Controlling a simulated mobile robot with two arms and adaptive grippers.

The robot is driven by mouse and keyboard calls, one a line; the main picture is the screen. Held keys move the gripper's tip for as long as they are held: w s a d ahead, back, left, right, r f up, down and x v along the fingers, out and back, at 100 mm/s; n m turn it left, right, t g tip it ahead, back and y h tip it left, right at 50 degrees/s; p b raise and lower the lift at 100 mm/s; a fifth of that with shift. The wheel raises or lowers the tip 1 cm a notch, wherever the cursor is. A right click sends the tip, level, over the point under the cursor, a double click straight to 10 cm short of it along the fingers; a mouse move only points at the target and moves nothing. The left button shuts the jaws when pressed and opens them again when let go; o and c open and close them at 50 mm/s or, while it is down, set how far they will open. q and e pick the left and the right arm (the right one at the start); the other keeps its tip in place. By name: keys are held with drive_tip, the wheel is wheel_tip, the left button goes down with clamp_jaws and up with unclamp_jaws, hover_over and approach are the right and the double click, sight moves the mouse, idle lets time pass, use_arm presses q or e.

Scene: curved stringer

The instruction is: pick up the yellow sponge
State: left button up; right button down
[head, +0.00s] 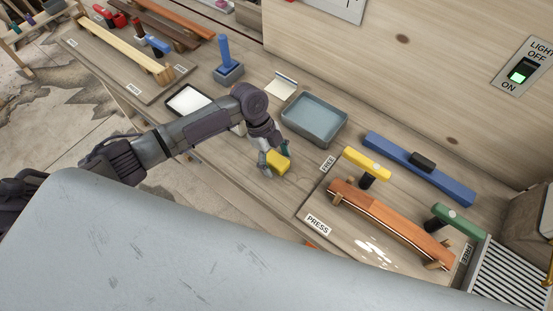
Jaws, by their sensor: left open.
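The yellow sponge (279,163) lies on the wooden bench, in front of the grey-blue tray. My left gripper (272,159) is open and right at the sponge, with one finger showing at its left side. The gripper partly hides the sponge's left end. I cannot tell whether the fingers touch it. My right gripper is not in view.
The grey-blue tray (315,118) stands just behind the sponge. A yellow-handled clamp (367,162), a curved wooden piece (390,221) and a long blue tool (420,169) lie to the right. A blue-handled tool (227,65) stands at the back left.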

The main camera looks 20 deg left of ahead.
sight(284, 164)
use_arm(q)
drive_tip(key=c, duration=1)
drive_tip(key=shift+r, duration=0.1)
drive_tip(key=shift+c, duration=0.2)
drive_tip(key=shift+r, duration=0.25)
drive_tip(key=r+b, duration=0.1)
drive_tip(key=r, duration=0.2)
drive_tip(key=shift+s+d+r+b, duration=0.1)
drive_tip(key=shift+d+r+b, duration=0.2)
drive_tip(key=shift+d+b, duration=0.1)
drive_tip(key=s+d+r+b, duration=0.2)
drive_tip(key=s+d+r, duration=0.3)
drive_tip(key=d, duration=0.4)
drive_tip(key=shift+d+r, duration=0.35)
drive_tip(key=shift+r, duration=0.5)
drive_tip(key=o, duration=0.3)
drive_tip(key=c, duration=0.4)
